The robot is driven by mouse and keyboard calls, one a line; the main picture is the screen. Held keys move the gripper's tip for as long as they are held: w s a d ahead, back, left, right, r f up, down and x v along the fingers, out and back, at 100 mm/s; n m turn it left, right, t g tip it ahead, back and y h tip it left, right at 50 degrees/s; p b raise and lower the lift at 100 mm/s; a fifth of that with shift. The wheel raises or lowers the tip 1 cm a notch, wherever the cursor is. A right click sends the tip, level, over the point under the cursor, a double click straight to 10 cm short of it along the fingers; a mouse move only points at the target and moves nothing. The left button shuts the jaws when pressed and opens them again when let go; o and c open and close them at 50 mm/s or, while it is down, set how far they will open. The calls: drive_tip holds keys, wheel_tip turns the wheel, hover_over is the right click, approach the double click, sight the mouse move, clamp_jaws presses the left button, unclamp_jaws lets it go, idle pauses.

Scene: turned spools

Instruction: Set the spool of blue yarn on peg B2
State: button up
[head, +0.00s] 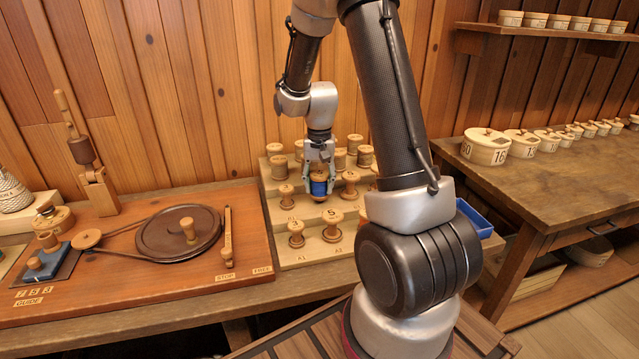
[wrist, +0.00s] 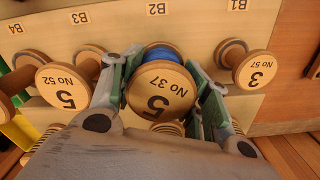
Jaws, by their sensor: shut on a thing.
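The spool of blue yarn (head: 318,187) is between the fingers of my gripper (head: 319,172), over the middle step of the stepped wooden rack (head: 305,253). In the wrist view the spool of blue yarn (wrist: 162,52) shows its wooden end marked 5 and No 37, with a strip of blue behind it. My gripper (wrist: 168,92) is shut on it, a finger on each side. The label B2 (wrist: 157,9) is on the rack just beyond the spool. Peg B2 itself is hidden, and I cannot tell whether the spool is around it.
A spool marked 5, No 52 (wrist: 64,86) stands close on the left in the wrist view, and one marked 3 (wrist: 255,69) on the right. A board with a dark wheel (head: 165,236) lies left of the rack. A blue bin (head: 474,218) is partly behind my arm.

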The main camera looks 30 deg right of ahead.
sight(319, 173)
idle(0.4)
drive_tip(key=shift+f, duration=0.3)
drive_tip(key=shift+f, duration=0.6)
idle(1.0)
drive_tip(key=o, duration=0.8)
drive_tip(key=shift+c, duration=0.2)
drive_tip(key=shift+r, duration=0.1)
drive_tip(key=shift+r, duration=5.45)
